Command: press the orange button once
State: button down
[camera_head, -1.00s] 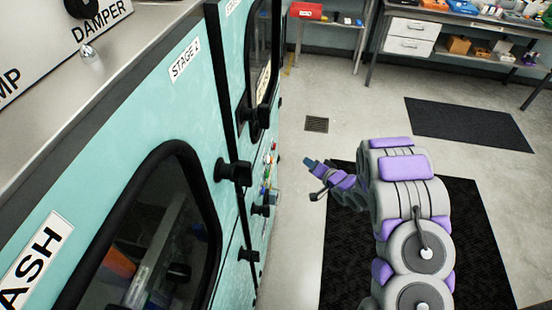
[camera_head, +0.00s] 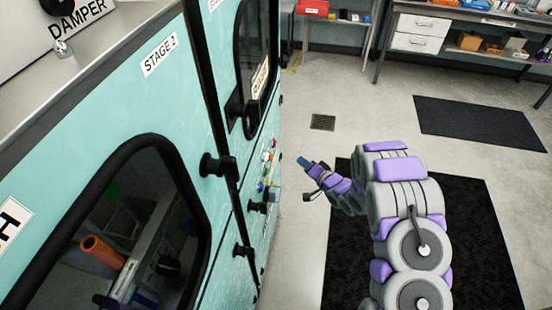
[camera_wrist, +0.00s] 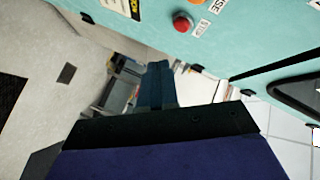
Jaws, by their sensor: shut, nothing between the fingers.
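On the teal machine (camera_head: 110,95), a group of small coloured controls (camera_head: 267,160) sits on the side panel; they are too small to tell an orange button among them. In the wrist view a round red button (camera_wrist: 183,22) shows on the teal panel near the top, beside white labels. My gripper (camera_head: 302,162) is to the right of the control group, apart from the panel in the picture. In the wrist view its fingers (camera_wrist: 155,77) are together and empty, below and left of the red button.
A black latch (camera_head: 217,166) and a door handle (camera_head: 238,112) stick out from the machine. A dark mat (camera_head: 470,260) lies under my arm. A bench with drawers (camera_head: 418,35) stands at the back. The grey floor right of the machine is largely clear.

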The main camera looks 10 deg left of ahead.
aim_at(270, 157)
jog(key=a, duration=0.7)
jog(key=shift+a, duration=0.15)
dwell(1.6)
jog(key=shift+w+a+p, duration=0.1)
jog(key=shift+a+p, duration=0.05)
jog(key=shift+p, duration=0.15)
jog(key=shift+a+p, duration=0.55)
